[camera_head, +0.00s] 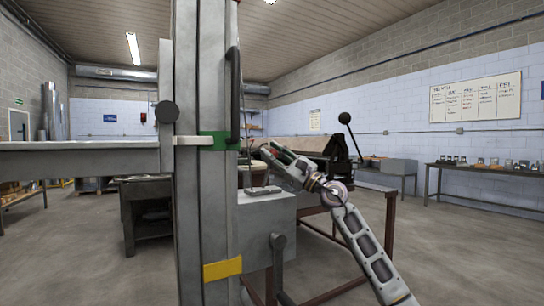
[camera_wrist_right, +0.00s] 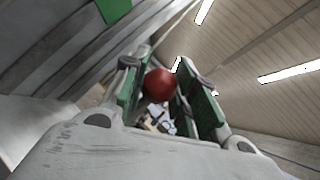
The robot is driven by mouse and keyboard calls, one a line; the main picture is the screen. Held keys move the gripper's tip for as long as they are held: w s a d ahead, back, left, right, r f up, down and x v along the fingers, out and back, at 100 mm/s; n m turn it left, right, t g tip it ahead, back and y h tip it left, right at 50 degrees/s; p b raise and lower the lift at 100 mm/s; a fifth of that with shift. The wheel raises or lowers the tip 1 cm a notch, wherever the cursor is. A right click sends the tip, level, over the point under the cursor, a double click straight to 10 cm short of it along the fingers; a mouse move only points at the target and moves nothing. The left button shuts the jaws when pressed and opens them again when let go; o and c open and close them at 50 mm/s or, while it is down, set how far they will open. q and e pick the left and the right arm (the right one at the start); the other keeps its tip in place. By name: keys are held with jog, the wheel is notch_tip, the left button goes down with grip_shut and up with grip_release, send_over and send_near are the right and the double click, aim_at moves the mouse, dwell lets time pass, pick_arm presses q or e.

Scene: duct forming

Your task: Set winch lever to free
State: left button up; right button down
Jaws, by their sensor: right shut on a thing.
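My right gripper (camera_head: 268,152) reaches in from the lower right to the right side of a tall grey mast (camera_head: 205,200). In the right wrist view its green-padded fingers (camera_wrist_right: 162,92) are shut on a red ball knob (camera_wrist_right: 159,84), which I take to be the winch lever's end. The lever's shaft is mostly hidden by the fingers, so I cannot tell its setting. The mast carries a green band (camera_head: 214,141) and a yellow band (camera_head: 222,270). My left gripper is not in view.
A grey box (camera_head: 266,215) sits beside the mast, with a grey lever (camera_head: 278,255) at its front. Behind my right arm stands a dark machine with a black-knobbed lever (camera_head: 344,118). A bench (camera_head: 480,168) stands along the right wall. The floor at right is open.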

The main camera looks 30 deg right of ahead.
jog(key=shift+w+a+f, duration=0.1)
jog(key=shift+a+f, duration=0.05)
jog(key=shift+f, duration=0.2)
jog(key=c, duration=1.5)
grip_release()
jog(key=o, duration=0.4)
jog(key=shift+r, duration=0.1)
jog(key=shift+r, duration=0.1)
jog(key=shift+s+d, duration=0.2)
jog(key=shift+s, duration=0.05)
jog(key=v, duration=0.7)
jog(key=shift+f, duration=0.2)
jog(key=shift+r, duration=0.1)
